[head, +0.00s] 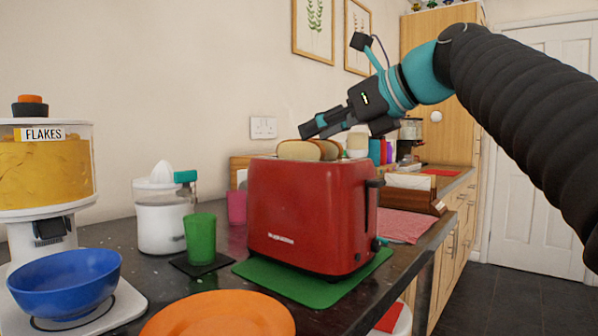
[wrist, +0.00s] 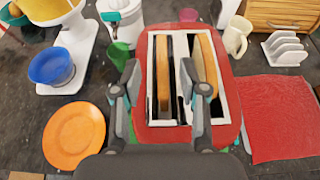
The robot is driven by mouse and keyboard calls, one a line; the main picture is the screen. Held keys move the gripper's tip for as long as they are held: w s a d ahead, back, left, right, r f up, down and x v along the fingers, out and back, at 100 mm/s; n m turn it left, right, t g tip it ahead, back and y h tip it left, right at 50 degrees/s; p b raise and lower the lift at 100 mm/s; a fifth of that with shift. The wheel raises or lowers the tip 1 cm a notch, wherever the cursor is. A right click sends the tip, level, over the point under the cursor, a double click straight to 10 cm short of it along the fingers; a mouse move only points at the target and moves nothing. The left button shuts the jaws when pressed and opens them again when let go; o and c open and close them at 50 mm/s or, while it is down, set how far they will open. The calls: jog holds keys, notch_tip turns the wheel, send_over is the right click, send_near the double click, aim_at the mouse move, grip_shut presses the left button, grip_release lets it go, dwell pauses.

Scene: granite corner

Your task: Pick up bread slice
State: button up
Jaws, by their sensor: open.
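Two bread slices stand upright in the slots of the red toaster (head: 305,210). In the wrist view the left bread slice (wrist: 163,72) is in the left slot and the right bread slice (wrist: 207,62) is in the right slot. In the head view their tops, such as the nearer bread slice (head: 299,150), stick up above the toaster. My gripper (head: 311,131) is open and empty, just above the toaster. In the wrist view its fingers (wrist: 159,78) are spread over the toaster. I cannot tell how far they are above the bread.
The toaster stands on a green mat (head: 310,290). An orange plate (head: 220,315), a blue bowl (head: 66,283), a green cup (head: 200,239) and a flakes dispenser (head: 46,170) are to its left. A red cloth (wrist: 277,117) and a white rack (wrist: 285,49) lie to the right in the wrist view.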

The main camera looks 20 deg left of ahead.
aim_at(300, 140)
jog(key=shift+b+x, duration=0.35)
jog(key=shift+x, duration=2.35)
jog(key=shift+w+d, duration=0.1)
jog(key=shift+c, duration=0.2)
grip_shut()
